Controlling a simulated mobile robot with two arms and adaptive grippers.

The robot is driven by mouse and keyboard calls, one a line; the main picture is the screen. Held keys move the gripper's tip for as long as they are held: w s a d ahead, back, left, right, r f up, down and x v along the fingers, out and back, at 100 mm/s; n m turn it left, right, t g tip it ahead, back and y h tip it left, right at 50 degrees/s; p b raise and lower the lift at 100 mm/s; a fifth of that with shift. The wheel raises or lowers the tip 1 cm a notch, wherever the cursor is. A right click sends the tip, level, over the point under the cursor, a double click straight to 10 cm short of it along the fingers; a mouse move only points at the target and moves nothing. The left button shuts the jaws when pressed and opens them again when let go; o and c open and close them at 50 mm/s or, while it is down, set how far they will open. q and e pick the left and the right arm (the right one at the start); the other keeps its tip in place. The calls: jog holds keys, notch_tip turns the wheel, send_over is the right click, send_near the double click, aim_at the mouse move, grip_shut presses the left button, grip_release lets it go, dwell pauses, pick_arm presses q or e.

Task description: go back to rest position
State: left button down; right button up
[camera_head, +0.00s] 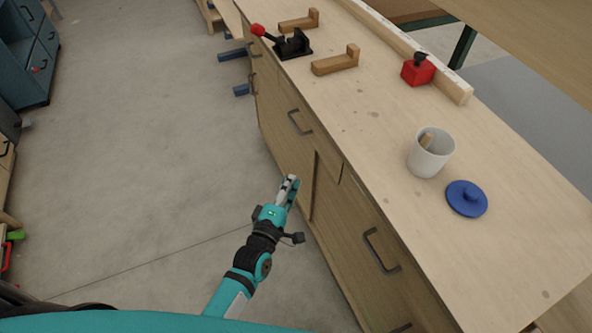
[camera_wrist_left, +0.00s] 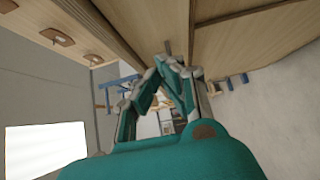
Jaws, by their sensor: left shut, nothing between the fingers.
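My left gripper (camera_head: 289,185) is in front of the wooden workbench's drawer fronts, below the level of its top, in the head view. Its fingers are shut and hold nothing. In the left wrist view, the fingers (camera_wrist_left: 172,62) come together with the bench's wood close by. My left arm reaches up from the bottom edge of the head view. My right gripper is in neither view.
The workbench top (camera_head: 390,150) bears a white cup (camera_head: 431,158) with a wooden piece in it, a blue lid (camera_head: 467,199), a red block (camera_head: 418,70), two wooden pieces and a black clamp (camera_head: 292,44). Grey floor (camera_head: 150,160) is clear at left.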

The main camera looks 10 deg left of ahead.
pick_arm(q)
jog(key=shift+s, duration=0.45)
jog(key=s+a+f+m+g, duration=0.2)
jog(key=s+f+m+g, duration=0.4)
jog(key=f, duration=0.7)
jog(key=s+a+f+m+g, duration=0.25)
jog(key=s+f, duration=0.45)
jog(key=f, duration=0.7)
jog(key=s+a+f+m+g+y, duration=0.1)
jog(key=s+a+f+m+g, duration=0.1)
jog(key=s, duration=0.7)
jog(key=s+a+f+m+g+y+p, duration=0.1)
jog(key=s+a+f+m+g, duration=0.2)
jog(key=s+f, duration=0.4)
jog(key=s+a+f+m+g+y, duration=0.1)
jog(key=s+a+f+m+g, duration=0.2)
jog(key=s, duration=0.9)
notch_tip(320, 180, down, 2)
jog(key=shift+s+a+f+m, duration=0.25)
jog(key=shift+a+m, duration=0.35)
jog(key=shift+m, duration=0.35)
